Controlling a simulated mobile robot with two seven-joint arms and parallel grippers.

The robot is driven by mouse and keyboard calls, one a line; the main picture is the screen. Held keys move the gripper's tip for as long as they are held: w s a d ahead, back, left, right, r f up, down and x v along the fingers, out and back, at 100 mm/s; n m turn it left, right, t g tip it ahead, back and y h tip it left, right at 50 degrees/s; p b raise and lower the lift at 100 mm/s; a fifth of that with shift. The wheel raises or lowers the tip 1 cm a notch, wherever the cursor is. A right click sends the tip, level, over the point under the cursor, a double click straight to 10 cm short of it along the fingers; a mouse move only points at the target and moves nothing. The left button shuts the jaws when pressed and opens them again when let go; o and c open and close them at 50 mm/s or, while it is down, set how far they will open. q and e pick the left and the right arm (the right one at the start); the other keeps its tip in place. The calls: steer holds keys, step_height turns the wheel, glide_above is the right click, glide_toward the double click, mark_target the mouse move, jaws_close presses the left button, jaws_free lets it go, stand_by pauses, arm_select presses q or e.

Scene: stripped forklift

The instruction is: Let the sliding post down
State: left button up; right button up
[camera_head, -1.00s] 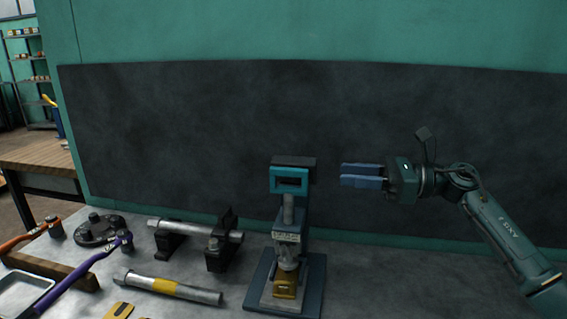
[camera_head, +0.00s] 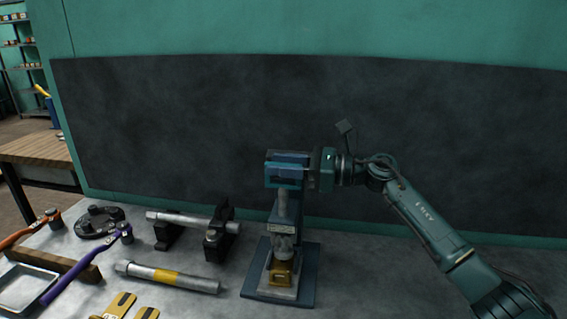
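The sliding post (camera_head: 283,203) is a light metal rod standing upright on a press-like stand. Its teal head (camera_head: 269,182) is at the top, level with my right gripper. A grey cylindrical part (camera_head: 283,246) and a brass-coloured block (camera_head: 281,274) sit below it on the blue base plate (camera_head: 306,285). My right gripper (camera_head: 288,166) reaches in from the right, with its blue fingers at the head and overlapping it. Whether the fingers are closed on the head is unclear. My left gripper is out of view.
Left of the stand, a metal bar (camera_head: 180,217) rests on black supports, with a yellow-banded rod (camera_head: 165,276) in front. A purple-handled tool (camera_head: 85,262) and a metal tray (camera_head: 25,288) lie farther left. The worktop right of the stand is mostly clear. A dark wall panel (camera_head: 160,120) stands behind.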

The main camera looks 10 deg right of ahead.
mark_target(284, 183)
steer(key=shift+c, duration=0.3)
jaws_close()
steer(key=shift+f, duration=0.15)
